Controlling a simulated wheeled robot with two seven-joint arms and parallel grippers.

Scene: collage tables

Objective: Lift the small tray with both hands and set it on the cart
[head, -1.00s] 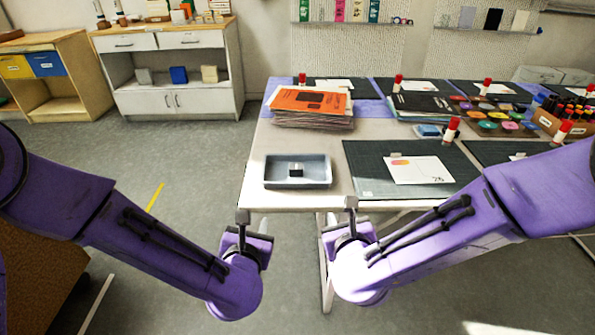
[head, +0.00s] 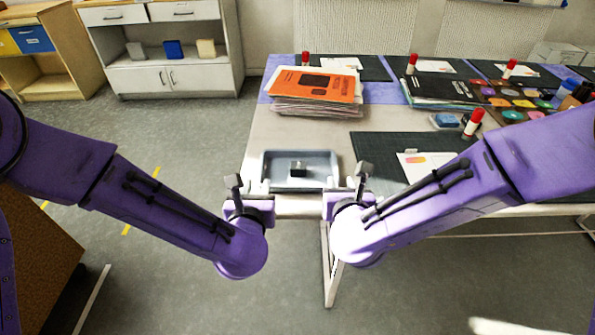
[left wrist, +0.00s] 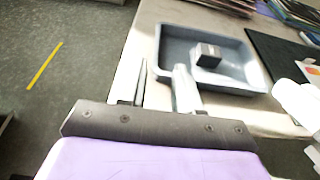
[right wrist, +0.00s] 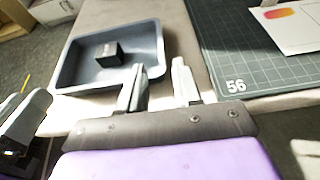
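The small tray (head: 265,172) is blue-grey and shallow and lies flat at the near-left edge of the table. A small dark block (head: 298,169) sits inside it. In the head view my left gripper (head: 249,188) is at the tray's near-left corner and my right gripper (head: 346,184) at its near-right corner. In the right wrist view the right gripper (right wrist: 160,85) is open beside the tray (right wrist: 68,72). Contact cannot be told. No cart is visible.
A paper stack with an orange top (head: 318,88) lies behind the tray. A dark cutting mat (head: 385,144) with a white card (head: 425,165) is to its right.

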